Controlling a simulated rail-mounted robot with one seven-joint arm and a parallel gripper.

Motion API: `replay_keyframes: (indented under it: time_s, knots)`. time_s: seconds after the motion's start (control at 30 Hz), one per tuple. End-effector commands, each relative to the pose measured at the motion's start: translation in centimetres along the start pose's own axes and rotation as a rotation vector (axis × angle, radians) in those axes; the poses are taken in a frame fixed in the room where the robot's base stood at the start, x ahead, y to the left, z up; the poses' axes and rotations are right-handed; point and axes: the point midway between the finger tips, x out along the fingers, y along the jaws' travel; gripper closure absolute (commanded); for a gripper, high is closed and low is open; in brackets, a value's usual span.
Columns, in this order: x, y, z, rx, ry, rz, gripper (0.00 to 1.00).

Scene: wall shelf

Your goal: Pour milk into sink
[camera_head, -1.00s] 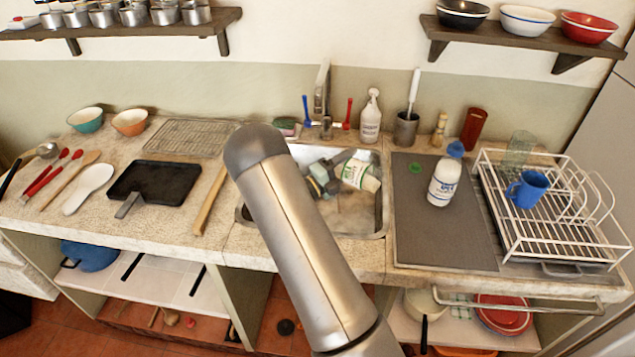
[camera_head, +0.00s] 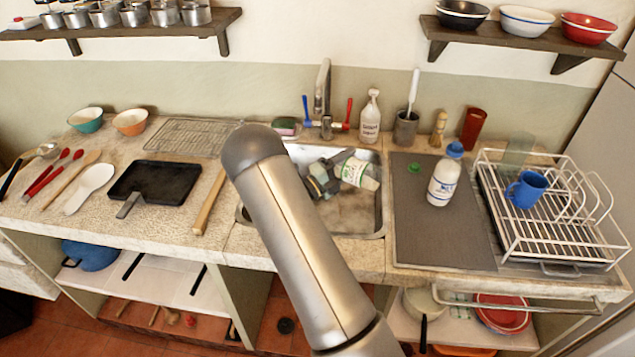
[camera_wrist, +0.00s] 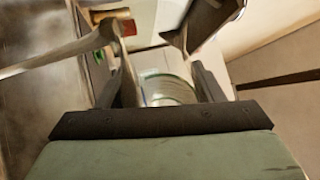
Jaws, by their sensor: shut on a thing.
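The milk bottle (camera_head: 358,172), white with a green label, is tilted on its side above the sink (camera_head: 384,215), its neck toward the lower right. My gripper (camera_head: 340,172) is shut on it, with my arm crossing in front of the sink's left side. In the wrist view the bottle (camera_wrist: 168,90) is between the two dark fingers of my gripper (camera_wrist: 163,85), only partly visible. Its green cap (camera_head: 414,168) lies apart on the grey mat. I cannot make out a stream of milk.
A blue-capped white bottle (camera_head: 443,182) stands on the grey mat (camera_head: 440,235). The wire dish rack (camera_head: 560,240) with a blue mug (camera_head: 526,189) is at the right.

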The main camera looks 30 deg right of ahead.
Motion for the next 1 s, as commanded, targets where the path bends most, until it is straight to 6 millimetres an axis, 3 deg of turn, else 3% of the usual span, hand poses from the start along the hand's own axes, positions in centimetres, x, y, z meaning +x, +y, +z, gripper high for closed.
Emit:
replay_keyframes:
  time_s: [1.0]
  knots:
    - [0.06,-0.48,0.18,-0.051,-0.015,-0.022,0.80]
